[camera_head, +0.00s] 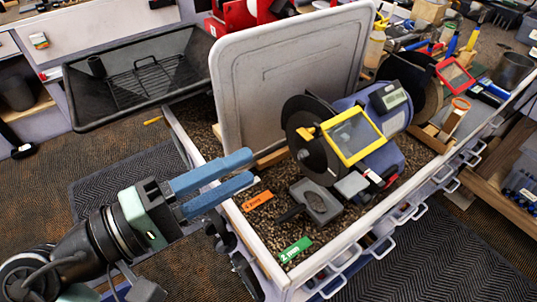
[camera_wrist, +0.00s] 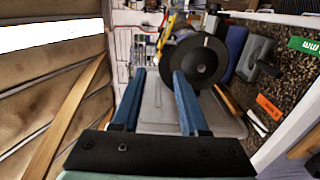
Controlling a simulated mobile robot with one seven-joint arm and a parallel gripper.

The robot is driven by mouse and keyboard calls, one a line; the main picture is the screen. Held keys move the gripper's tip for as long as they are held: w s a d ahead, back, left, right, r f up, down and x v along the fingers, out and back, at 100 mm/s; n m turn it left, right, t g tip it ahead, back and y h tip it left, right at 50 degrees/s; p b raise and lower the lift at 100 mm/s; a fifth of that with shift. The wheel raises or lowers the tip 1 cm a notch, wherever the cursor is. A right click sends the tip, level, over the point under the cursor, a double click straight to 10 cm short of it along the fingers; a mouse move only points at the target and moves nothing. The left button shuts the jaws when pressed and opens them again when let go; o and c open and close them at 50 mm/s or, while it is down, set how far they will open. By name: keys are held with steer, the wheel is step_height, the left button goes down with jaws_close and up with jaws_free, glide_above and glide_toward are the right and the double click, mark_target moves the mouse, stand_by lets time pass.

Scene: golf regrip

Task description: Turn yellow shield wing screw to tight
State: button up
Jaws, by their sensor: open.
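The yellow-framed clear shield (camera_head: 355,137) sits tilted over the front wheel of a blue bench grinder (camera_head: 393,118). A small yellow piece at the shield's left side, which looks like its wing screw (camera_head: 307,133), stands beside the dark wheel (camera_head: 304,150). My gripper (camera_head: 252,168) is open and empty, with blue fingers, to the left of the wheel and apart from it. In the wrist view my gripper (camera_wrist: 160,74) points toward the wheel (camera_wrist: 205,63). A thin yellow part (camera_wrist: 165,32) shows behind the fingertips there; I cannot tell whether it is the screw.
A grey upright panel (camera_head: 285,80) stands behind the wheel. A grey tool rest (camera_head: 318,200), an orange label (camera_head: 257,201) and a green label (camera_head: 294,249) lie on the gravel-like bench top. A second, red-framed shield (camera_head: 455,76) is farther right. A black tray (camera_head: 140,75) is at left.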

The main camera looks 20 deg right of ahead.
steer(key=v, duration=0.2)
steer(key=shift+s+a, duration=0.1)
steer(key=shift+a, duration=0.2)
steer(key=w+d+r+m+t+y+p, duration=0.1)
steer(key=w+r+t+y, duration=0.85)
steer(key=w+r, duration=0.3)
steer(key=s+r+m+t+y, duration=0.1)
steer(key=s+r+t+y, duration=0.1)
steer(key=s+r+t, duration=0.2)
steer(key=s+r+m+t+y, duration=0.1)
steer(key=s+r+t+y, duration=0.2)
steer(key=r, duration=0.7)
steer(key=s+a+r+t+y+p, duration=0.1)
steer(key=s+r+t, duration=0.3)
steer(key=r, duration=0.4)
steer(key=shift+s+m+t+y, duration=0.4)
steer(key=shift+s+y, duration=0.15)
steer(key=shift+y, duration=0.2)
steer(key=shift+r, duration=0.1)
